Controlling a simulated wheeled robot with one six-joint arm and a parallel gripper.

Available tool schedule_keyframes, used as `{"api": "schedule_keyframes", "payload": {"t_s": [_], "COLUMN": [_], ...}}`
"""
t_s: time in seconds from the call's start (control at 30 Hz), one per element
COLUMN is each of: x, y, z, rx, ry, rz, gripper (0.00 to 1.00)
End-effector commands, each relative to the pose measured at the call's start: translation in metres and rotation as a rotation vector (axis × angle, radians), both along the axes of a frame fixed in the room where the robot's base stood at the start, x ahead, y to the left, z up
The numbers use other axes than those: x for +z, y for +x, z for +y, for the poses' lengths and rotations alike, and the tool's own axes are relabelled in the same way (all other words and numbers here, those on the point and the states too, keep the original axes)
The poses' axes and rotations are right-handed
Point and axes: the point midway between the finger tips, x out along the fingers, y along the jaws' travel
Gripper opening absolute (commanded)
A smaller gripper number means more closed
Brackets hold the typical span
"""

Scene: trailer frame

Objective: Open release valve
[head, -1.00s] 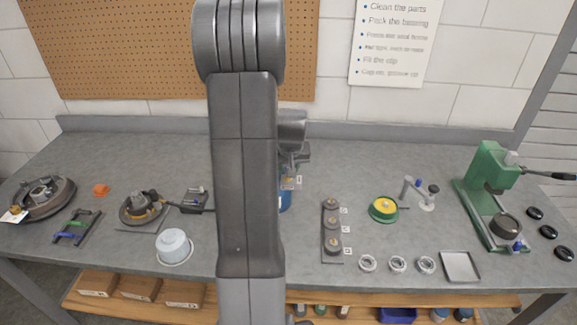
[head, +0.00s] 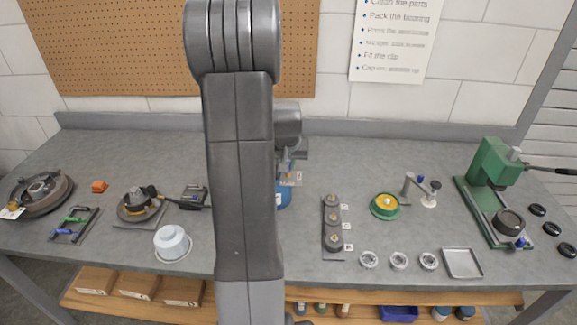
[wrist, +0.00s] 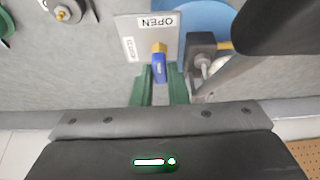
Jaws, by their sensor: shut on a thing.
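The release valve's small blue lever (wrist: 159,68) with a yellow end shows in the wrist view, in front of a grey plate (wrist: 137,27). The plate has a label reading OPEN, upside down in this view, and a second label too small to read. The lever lies roughly upright in the picture, its yellow end below the OPEN label. My gripper (wrist: 161,84) has its green fingers on either side of the blue lever, shut on it.
A blue rounded body (wrist: 195,15) lies behind the plate, and a dark block with a metal fitting (wrist: 203,58) stands close right of my fingers.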

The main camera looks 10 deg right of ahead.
Motion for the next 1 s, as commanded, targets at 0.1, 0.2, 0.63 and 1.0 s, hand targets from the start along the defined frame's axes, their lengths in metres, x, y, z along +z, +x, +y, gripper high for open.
{"api": "schedule_keyframes", "payload": {"t_s": [0.1,0.2,0.63,1.0], "x": [-0.001,0.000,0.000,0.008], "y": [0.000,0.000,0.000,-0.003], "z": [0.000,0.000,0.000,0.001], "rx": [-0.028,-0.037,-0.037,-0.036], "ry": [0.000,0.000,0.000,-0.001], "rz": [-0.001,-0.001,-0.001,-0.003], "gripper": [0.00,0.00,0.35,0.35]}}
